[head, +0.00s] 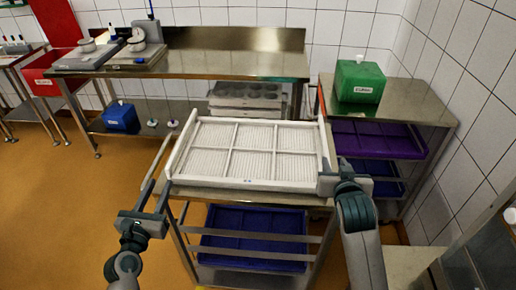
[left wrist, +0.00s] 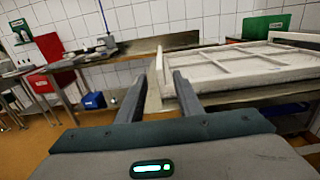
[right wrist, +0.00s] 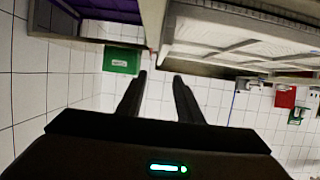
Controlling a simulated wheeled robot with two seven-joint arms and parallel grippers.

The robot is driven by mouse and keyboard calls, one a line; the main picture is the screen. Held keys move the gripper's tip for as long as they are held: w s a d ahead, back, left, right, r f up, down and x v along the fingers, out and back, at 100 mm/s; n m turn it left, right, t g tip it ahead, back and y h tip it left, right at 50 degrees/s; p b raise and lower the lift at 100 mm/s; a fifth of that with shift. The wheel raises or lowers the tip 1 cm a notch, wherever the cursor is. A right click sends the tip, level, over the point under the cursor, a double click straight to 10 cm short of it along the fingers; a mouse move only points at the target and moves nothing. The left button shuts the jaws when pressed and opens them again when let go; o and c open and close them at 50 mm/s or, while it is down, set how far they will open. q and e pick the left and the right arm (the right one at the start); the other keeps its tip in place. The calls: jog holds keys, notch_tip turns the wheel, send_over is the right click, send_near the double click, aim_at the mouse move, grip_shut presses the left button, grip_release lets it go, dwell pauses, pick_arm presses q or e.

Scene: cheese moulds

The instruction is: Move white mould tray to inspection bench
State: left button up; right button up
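The white mould tray (head: 250,150), a shallow rectangle split into several ribbed compartments, lies flat on a steel rack in the head view. My left gripper (head: 158,190) is at the tray's front left corner. Its fingers are apart in the left wrist view (left wrist: 158,75), with the tray's side rim showing between the tips; contact cannot be told. My right gripper (head: 328,160) is at the front right corner. Its fingers are apart in the right wrist view (right wrist: 160,76), close to the tray's rim (right wrist: 240,38). No label shows which bench is for inspection.
A long steel bench (head: 225,65) at the back holds scales (head: 147,38) on its left; its right half is clear. A right-hand bench (head: 415,100) carries a green box (head: 360,80). A blue tray (head: 252,240) sits below on the rack. Orange floor (head: 50,210) is free at left.

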aim_at(176, 149)
pick_arm(q)
jog(key=shift+s+a, duration=0.1)
jog(key=shift+a, duration=0.1)
pick_arm(e)
jog(key=shift+s+a+r, duration=0.1)
jog(key=shift+a+r, duration=0.05)
jog(key=shift+a, duration=0.05)
